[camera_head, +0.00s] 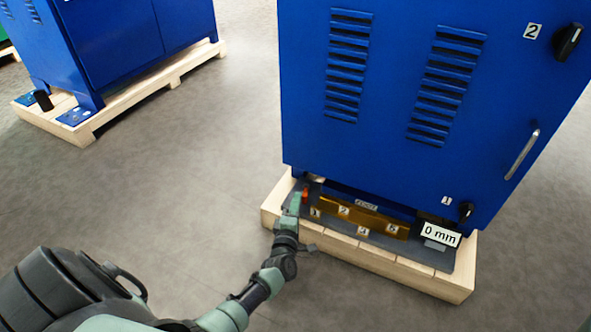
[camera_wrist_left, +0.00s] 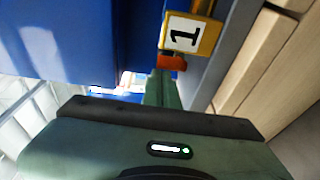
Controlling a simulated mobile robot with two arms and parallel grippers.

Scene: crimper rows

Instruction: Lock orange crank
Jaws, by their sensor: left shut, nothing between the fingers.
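The orange crank (camera_head: 305,192) is a small part at the left end of the yellow bar, low at the base of the blue cabinet. In the left wrist view the orange crank (camera_wrist_left: 172,62) shows just below the label 1 plate. My left gripper (camera_head: 296,200) is at the crank, reaching in from the front left. In the wrist view its green fingers (camera_wrist_left: 163,88) are shut together with nothing between them, and their tips are right by the crank. I cannot tell whether they touch it. Most of the crank is hidden. My right gripper is not in view.
The blue cabinet (camera_head: 400,90) stands on a wooden pallet (camera_head: 375,260). The yellow bar (camera_head: 378,222) carries several number labels. A "0 mm" sign (camera_head: 440,234) and black knob (camera_head: 466,210) are at the right. Another blue cabinet (camera_head: 110,40) stands back left. Grey floor is clear between.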

